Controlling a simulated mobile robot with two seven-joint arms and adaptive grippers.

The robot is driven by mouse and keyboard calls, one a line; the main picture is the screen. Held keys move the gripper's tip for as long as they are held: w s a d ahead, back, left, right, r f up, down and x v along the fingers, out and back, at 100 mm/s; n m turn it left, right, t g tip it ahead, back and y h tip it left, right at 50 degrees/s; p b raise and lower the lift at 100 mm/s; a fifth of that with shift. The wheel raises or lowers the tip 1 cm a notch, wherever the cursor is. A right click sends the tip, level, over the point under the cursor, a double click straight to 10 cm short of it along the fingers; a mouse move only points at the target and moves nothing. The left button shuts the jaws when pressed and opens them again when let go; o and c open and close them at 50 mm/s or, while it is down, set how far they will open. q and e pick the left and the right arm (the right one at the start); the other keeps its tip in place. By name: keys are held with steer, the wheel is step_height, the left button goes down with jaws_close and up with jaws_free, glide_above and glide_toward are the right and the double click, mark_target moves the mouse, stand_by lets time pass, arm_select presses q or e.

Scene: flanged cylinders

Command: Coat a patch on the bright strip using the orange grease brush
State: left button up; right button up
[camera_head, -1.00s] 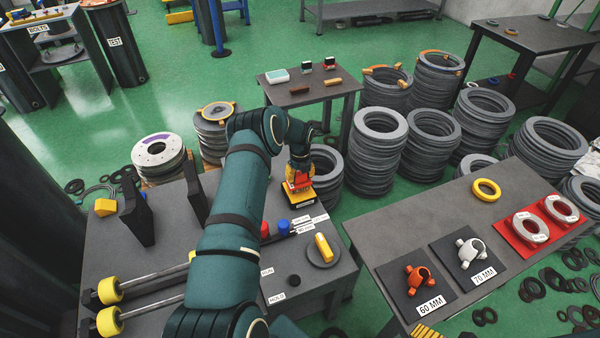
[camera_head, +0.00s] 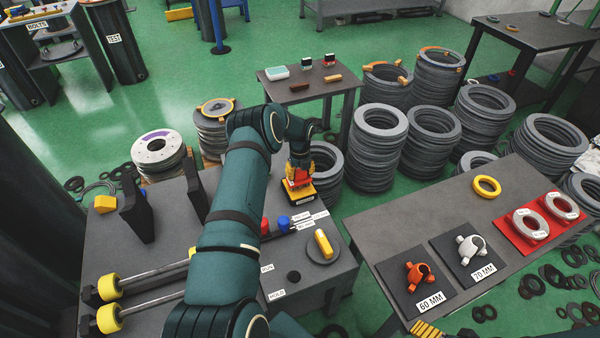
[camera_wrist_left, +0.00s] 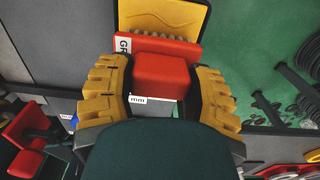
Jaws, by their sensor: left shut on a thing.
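My left gripper (camera_head: 300,167) is over the right back corner of the near left table. In the left wrist view its yellow fingers (camera_wrist_left: 162,82) are shut on the red-orange block handle of the grease brush (camera_wrist_left: 161,72). A wider red bar with a row of tan bristle tufts lies beyond the handle, beside a partly hidden label starting "GR". I cannot make out the bright strip with certainty.
The left table (camera_head: 230,283) holds rods with yellow ends (camera_head: 109,319), dark upright plates (camera_head: 134,210), red and blue pieces, and a round dark plate with a yellow bar (camera_head: 323,243). The right table (camera_head: 372,222) holds orange and white clamps. Stacked rings (camera_head: 376,150) stand behind.

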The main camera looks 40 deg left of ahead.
mark_target(300, 170)
arm_select(q)
steer(key=shift+f+b, duration=0.35)
stand_by(0.3)
steer(key=shift+f+b, duration=0.1)
steer(key=shift+b, duration=0.35)
stand_by(2.0)
steer(key=shift+r+p, duration=1.35)
steer(key=shift+r, duration=2.25)
